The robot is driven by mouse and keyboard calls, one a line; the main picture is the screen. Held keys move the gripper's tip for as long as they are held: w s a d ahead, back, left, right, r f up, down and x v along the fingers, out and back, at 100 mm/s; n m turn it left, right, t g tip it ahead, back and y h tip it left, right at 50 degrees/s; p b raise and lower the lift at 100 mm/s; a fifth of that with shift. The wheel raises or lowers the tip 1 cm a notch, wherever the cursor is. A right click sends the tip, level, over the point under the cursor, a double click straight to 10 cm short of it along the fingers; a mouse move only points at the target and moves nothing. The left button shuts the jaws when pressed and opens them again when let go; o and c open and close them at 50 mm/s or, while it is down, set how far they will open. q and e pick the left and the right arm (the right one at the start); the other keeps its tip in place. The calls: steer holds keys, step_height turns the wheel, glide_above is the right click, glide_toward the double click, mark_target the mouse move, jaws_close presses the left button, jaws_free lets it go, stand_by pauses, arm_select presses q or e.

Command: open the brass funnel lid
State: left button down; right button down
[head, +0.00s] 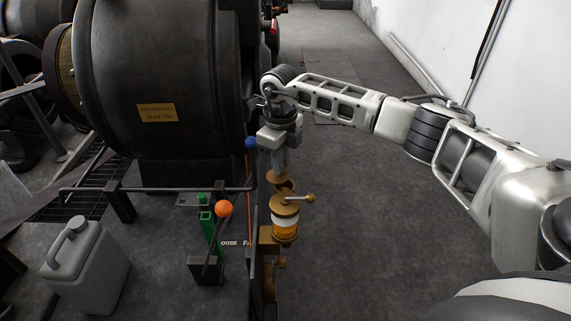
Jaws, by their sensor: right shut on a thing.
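The brass funnel (285,188) is a small cup on top of a brass oiler (285,211) with a clear, amber-filled middle. The brass lid (275,176) shows as a small disc at the funnel's upper left, above its mouth. It looks raised, with a dark opening beside it. My right gripper (279,166) points down from above and is shut on the lid; the fingertips are small and partly hide the contact. My left gripper is not in view.
A large dark drum (165,75) stands close on the left. An orange-knobbed lever (224,209), a blue knob (251,143) and a green part (209,228) are nearby. A grey jug (85,265) stands front left. Floor on the right is clear.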

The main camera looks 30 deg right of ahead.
steer(key=n, duration=0.1)
steer(key=w+n, duration=0.1)
steer(key=n, duration=0.1)
steer(key=shift+w+a+n, duration=0.2)
steer(key=shift+a+n, duration=0.1)
steer(key=shift+a, duration=0.1)
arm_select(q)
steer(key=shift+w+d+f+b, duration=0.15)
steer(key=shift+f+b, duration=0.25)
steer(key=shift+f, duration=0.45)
arm_select(e)
steer(key=shift+w+a+n, duration=0.2)
steer(key=shift+n, duration=0.4)
steer(key=shift+w+a+n, duration=0.15)
steer(key=shift+a+n, duration=0.05)
steer(key=shift+n, duration=0.4)
steer(key=shift+r, duration=0.1)
steer(key=c, duration=1.3)
jaws_free()
steer(key=shift+c, duration=0.2)
